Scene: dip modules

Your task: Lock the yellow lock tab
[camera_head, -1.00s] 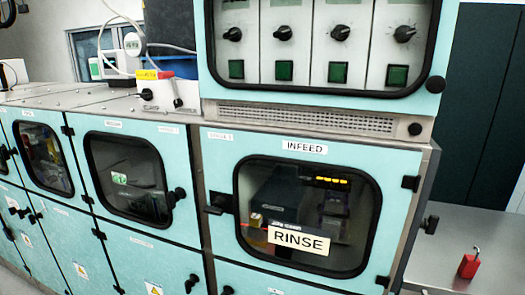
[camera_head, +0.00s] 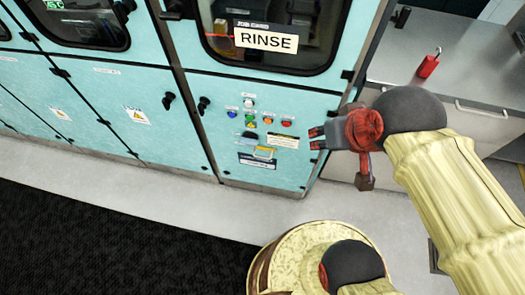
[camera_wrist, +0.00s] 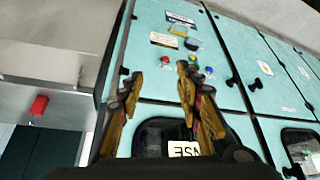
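A small yellow tab (camera_head: 264,153) sits low on the teal control panel (camera_head: 235,135), just above a dark-edged label. It also shows in the wrist view (camera_wrist: 179,30), where the panel appears upside down. A dark blue-grey part (camera_head: 250,137) is above the tab's left side. I cannot tell the tab's exact position. My gripper (camera_head: 316,138) is at the panel's right edge, to the right of the tab and apart from it. In the wrist view my gripper (camera_wrist: 160,72) has its two fingers spread, with nothing between them.
Coloured buttons (camera_head: 268,121) are above the tab. A RINSE card (camera_head: 266,41) is at the window over the panel. Black door knobs (camera_head: 204,103) stick out to the left. A red padlock-like object (camera_head: 428,67) stands on the grey counter (camera_head: 400,45). The floor in front is clear.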

